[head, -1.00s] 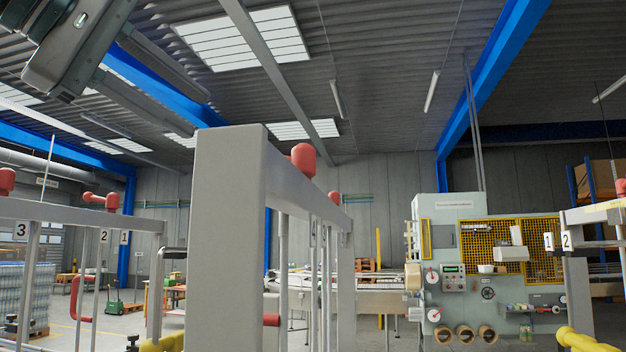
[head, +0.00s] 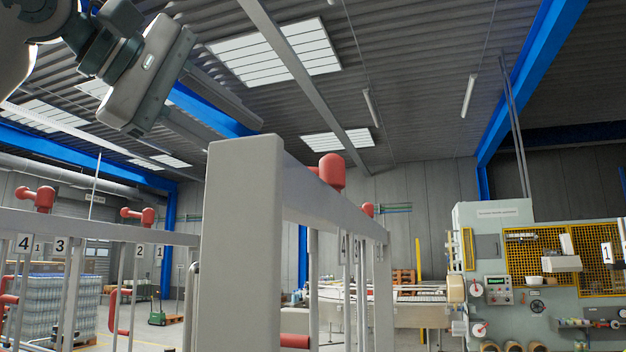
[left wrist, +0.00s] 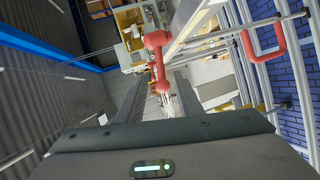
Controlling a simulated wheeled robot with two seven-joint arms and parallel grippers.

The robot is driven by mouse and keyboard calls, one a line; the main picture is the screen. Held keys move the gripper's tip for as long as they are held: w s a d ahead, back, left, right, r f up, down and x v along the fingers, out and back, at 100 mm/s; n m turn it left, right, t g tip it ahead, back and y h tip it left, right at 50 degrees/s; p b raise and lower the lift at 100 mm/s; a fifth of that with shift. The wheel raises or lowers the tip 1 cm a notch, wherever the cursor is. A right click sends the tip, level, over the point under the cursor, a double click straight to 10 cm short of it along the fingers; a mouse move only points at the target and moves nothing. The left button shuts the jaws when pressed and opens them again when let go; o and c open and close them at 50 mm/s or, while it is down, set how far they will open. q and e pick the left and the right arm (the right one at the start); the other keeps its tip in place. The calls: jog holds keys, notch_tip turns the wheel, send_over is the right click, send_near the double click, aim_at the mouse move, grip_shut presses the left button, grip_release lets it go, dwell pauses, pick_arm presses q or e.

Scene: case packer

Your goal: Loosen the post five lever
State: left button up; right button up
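Red levers sit on grey guard rails. In the head view one (head: 331,172) tops the near rail, a smaller one (head: 367,209) is behind it, and two more (head: 37,197) (head: 138,214) are at left. I cannot read a "5" on any label. A red lever (left wrist: 158,62) shows beyond the fingertips, in line with the gap. My right gripper is not in view.
A thick grey post (head: 240,245) stands close in front. Number plates (head: 42,244) hang on the left rail. A grey-green machine with yellow mesh guards (head: 540,255) is at right, wrapped bottles (head: 52,300) at left. A red loop handle (left wrist: 264,38) is at right in the wrist view.

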pick_arm(q)
jog(key=p+x, duration=0.5)
jog(key=x, duration=1)
jog(key=shift+d+f+p, duration=0.2)
jog(key=shift+f+p, duration=0.05)
jog(key=shift+p, duration=0.05)
jog(key=shift+w, duration=0.15)
grip_shut()
